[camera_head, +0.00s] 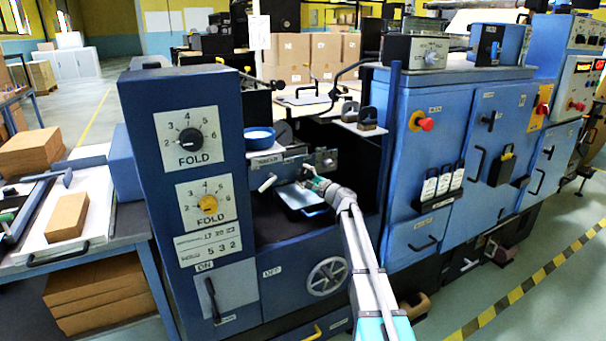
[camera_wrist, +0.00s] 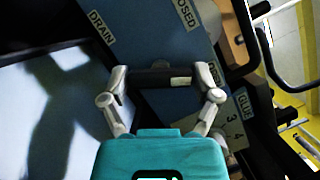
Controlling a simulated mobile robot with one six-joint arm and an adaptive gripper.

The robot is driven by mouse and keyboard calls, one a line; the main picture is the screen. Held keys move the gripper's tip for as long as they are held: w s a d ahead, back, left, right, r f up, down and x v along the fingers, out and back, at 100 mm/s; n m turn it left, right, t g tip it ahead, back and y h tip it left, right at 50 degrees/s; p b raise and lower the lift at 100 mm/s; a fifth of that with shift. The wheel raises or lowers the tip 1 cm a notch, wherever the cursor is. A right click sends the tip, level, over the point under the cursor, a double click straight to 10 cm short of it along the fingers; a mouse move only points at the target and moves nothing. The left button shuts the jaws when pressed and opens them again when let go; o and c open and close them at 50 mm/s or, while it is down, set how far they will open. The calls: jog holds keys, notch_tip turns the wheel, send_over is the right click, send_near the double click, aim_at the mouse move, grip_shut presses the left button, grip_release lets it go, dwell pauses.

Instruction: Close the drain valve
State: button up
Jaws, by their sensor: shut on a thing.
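The drain valve's dark bar handle (camera_wrist: 150,80) lies across the middle of the wrist view, on a blue panel (camera_wrist: 176,108). A "DRAIN" label (camera_wrist: 102,27) is up and left of it, and a label ending in "OSED" (camera_wrist: 186,14) is above it. My gripper (camera_wrist: 161,76) has one finger at each end of the handle and is shut on it. In the head view my gripper (camera_head: 316,184) reaches into the recess of the blue machine. There it covers the handle, and I cannot read the valve's position.
A pale tray (camera_head: 302,197) sits under my gripper; its bright surface fills the left of the wrist view (camera_wrist: 45,110). A white lever (camera_head: 267,184) is to the left. A blue dial column (camera_head: 190,90) and a blue cabinet (camera_head: 425,190) flank the recess.

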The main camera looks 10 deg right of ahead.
jog(key=n+g+p, duration=0.1)
jog(key=n+p, duration=0.1)
jog(key=n, duration=0.1)
jog(key=n+g+h+p, duration=0.1)
jog(key=n+p, duration=0.1)
jog(key=n, duration=0.2)
jog(key=shift+a+r+g, duration=0.15)
jog(key=shift+r+g, duration=0.05)
jog(key=shift+g, duration=0.1)
jog(key=n+h+p, duration=0.1)
jog(key=n+p, duration=0.1)
jog(key=n, duration=0.1)
jog(key=shift+g, duration=0.4)
jog(key=shift+f+n+h+p, duration=0.2)
jog(key=shift+n+h+p, duration=0.8)
jog(key=shift+n, duration=0.6)
jog(key=o, duration=1)
jog(key=shift+c, duration=0.2)
